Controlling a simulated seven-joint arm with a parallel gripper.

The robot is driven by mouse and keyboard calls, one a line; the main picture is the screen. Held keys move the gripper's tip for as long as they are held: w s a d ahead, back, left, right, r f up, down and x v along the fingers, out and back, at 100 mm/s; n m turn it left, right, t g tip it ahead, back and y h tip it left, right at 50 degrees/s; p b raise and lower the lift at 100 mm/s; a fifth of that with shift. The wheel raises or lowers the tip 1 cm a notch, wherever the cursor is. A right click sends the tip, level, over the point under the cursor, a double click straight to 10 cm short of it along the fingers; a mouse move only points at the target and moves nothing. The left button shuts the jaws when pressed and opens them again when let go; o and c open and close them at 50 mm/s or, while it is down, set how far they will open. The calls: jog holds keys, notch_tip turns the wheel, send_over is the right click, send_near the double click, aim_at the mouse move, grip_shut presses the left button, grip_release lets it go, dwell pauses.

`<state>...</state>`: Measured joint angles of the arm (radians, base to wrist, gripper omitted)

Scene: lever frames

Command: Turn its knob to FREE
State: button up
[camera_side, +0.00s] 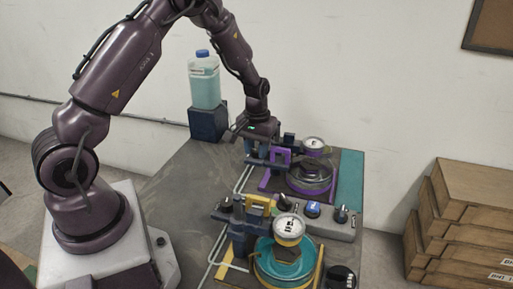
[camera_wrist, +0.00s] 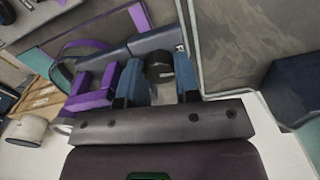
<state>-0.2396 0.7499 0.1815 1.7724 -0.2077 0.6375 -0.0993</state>
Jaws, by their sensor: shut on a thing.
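My gripper (camera_side: 248,158) is at the left end of the back lever frame, the one with a purple bracket (camera_side: 268,178). In the wrist view my gripper (camera_wrist: 158,82) has its two blue fingers closed on the sides of a dark round knob (camera_wrist: 159,71). The knob sits by a blue-grey bar (camera_wrist: 105,58) with white lettering, of which only an "F" is partly readable. The purple bracket (camera_wrist: 92,88) is just left of the fingers. The knob's pointer and setting cannot be made out; in the side view my gripper hides the knob.
A front frame with a yellow bracket (camera_side: 262,205) and teal disc (camera_side: 270,262) stands nearer the camera. A switch box (camera_side: 335,228) lies between the frames. A bottle (camera_side: 204,85) on a dark block (camera_side: 208,122) stands behind my gripper. The table's left part is clear.

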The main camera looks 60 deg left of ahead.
aim_at(257, 149)
jog(key=shift+n, duration=0.4)
jog(key=o, duration=0.9)
notch_tip(257, 149, up, 13)
dwell(0.5)
